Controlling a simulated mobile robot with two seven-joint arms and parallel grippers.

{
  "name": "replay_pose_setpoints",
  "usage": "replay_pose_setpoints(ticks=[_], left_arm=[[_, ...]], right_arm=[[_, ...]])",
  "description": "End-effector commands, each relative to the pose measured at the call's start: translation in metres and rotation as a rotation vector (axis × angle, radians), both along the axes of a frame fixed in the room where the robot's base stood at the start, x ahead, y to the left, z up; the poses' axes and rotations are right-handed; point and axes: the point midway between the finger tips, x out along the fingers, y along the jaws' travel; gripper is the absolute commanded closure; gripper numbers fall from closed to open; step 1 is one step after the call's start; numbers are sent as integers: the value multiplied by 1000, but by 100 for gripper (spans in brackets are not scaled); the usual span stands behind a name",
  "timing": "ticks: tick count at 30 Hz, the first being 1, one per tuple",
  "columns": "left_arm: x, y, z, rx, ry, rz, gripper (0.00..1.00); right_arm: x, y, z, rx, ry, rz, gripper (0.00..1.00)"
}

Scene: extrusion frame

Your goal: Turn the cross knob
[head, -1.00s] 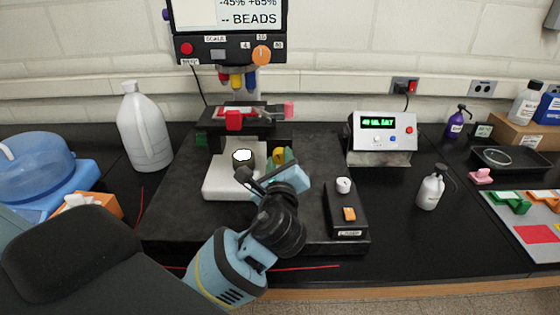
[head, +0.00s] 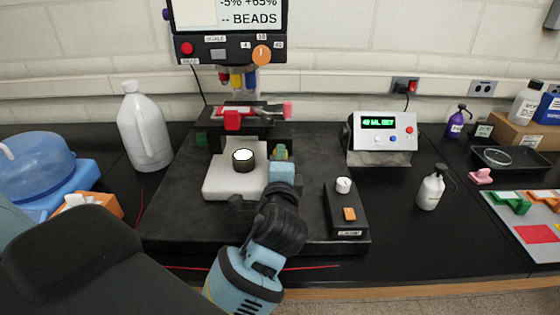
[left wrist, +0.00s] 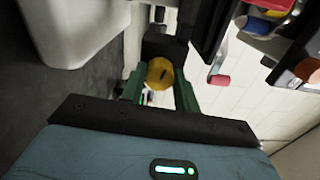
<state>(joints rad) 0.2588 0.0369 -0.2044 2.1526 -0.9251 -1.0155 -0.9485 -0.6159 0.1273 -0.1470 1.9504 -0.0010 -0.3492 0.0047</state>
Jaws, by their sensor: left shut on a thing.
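The cross knob is a round yellow knob with a dark mark on its face, showing in the left wrist view (left wrist: 160,73). It sits at the right side of the pale stage block (head: 222,180). My left gripper (head: 280,153) reaches it from the front, with its green fingers one on each side of the knob and shut on it. In the head view the fingers and wrist mostly hide the knob. The screen (head: 235,14) above reads -5% +65%. My right gripper is not in view.
A switch box (head: 347,212) lies to the right on the black base. A red clamp piece (head: 232,121) and a display unit (head: 382,135) stand behind.

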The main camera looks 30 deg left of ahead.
Motion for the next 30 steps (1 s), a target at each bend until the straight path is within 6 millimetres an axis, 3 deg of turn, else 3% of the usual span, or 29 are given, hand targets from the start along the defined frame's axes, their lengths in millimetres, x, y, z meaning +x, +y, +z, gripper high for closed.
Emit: replay_pose_setpoints(ticks=[24,25,30], left_arm=[[0,0,0,-102,-63,-1,92],[0,0,0,-102,-63,-1,67],[0,0,0,-101,-62,-1,48]], right_arm=[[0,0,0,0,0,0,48],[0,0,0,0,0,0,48],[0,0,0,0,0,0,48]])
